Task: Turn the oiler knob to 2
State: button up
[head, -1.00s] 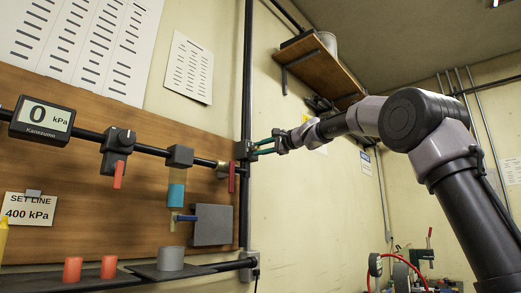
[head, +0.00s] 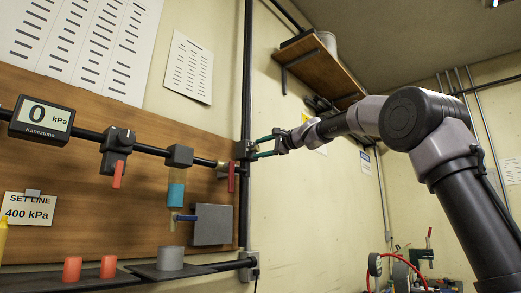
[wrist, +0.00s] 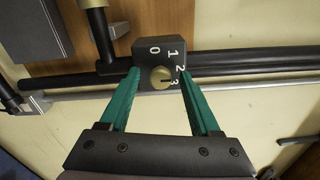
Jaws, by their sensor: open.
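The oiler knob (wrist: 161,78) is a small round brass knob on a dark block (wrist: 150,52) marked 0, 1, 2 and 3. The dark line on the knob points right, close to the 3. My gripper (wrist: 160,73) has green fingers, open, one on each side of the knob, with gaps visible between fingers and knob. In the head view my gripper (head: 255,149) is at the dark block (head: 241,150) by the vertical pipe; the knob face is hidden there.
A dark horizontal pipe (head: 150,150) runs along the wooden board with a gauge (head: 41,119) reading 0 kPa. A red lever (head: 231,178) hangs just left of the block. A vertical pipe (head: 247,70) stands beside it. A wooden shelf (head: 322,70) is above my arm.

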jog(key=v, duration=1)
jog(key=shift+s+d, duration=0.25)
jog(key=s+d+f+n+g+h, duration=0.1)
jog(key=s+d+f+h, duration=0.3)
jog(key=s+d+f, duration=0.3)
jog(key=s+d+f+n+g+h, duration=0.1)
jog(key=s+d+f+h, duration=0.3)
jog(key=s+f, duration=0.9)
jog(key=s+d+f+n+g+h, duration=0.1)
jog(key=s+d+f+n+h, duration=0.2)
jog(key=s+d+f, duration=0.7)
notch_tip(320, 180, down, 10)
jog(key=shift+r+g+h, duration=0.25)
jog(key=shift+g+h, duration=0.15)
jog(key=shift+h, duration=0.2)
jog(key=shift+w, duration=0.1)
